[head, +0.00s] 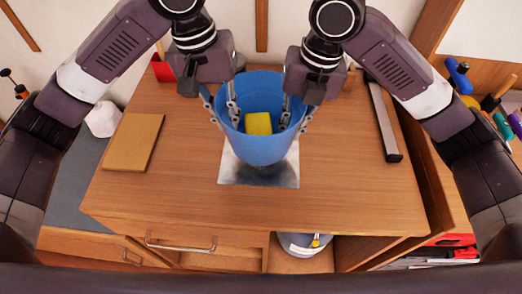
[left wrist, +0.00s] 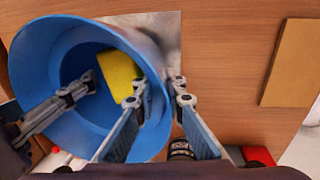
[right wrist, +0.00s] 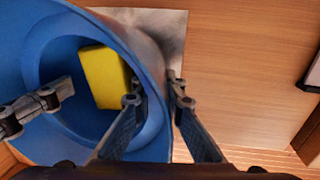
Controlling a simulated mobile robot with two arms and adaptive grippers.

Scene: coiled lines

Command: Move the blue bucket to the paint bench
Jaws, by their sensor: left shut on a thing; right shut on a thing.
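The blue bucket (head: 262,148) stands upright over a square metal plate (head: 230,172) on a wooden-topped bench (head: 190,195). I cannot tell whether its base touches the plate. A yellow block (head: 258,123) lies inside it. My left gripper (head: 222,112) is shut on the left side of the rim, one finger inside and one outside; the left wrist view shows the wall between the fingers (left wrist: 157,99). My right gripper (head: 296,114) grips the right side of the rim the same way, also seen in the right wrist view (right wrist: 157,100). Nothing marks which surface is the paint bench.
A flat tan board (head: 132,142) lies left on the bench top. A dark-ended metal bar (head: 383,120) lies right. A red object (head: 162,70) is at the back left. A rounded container (head: 305,243) sits in an open bay below. The front bench top is clear.

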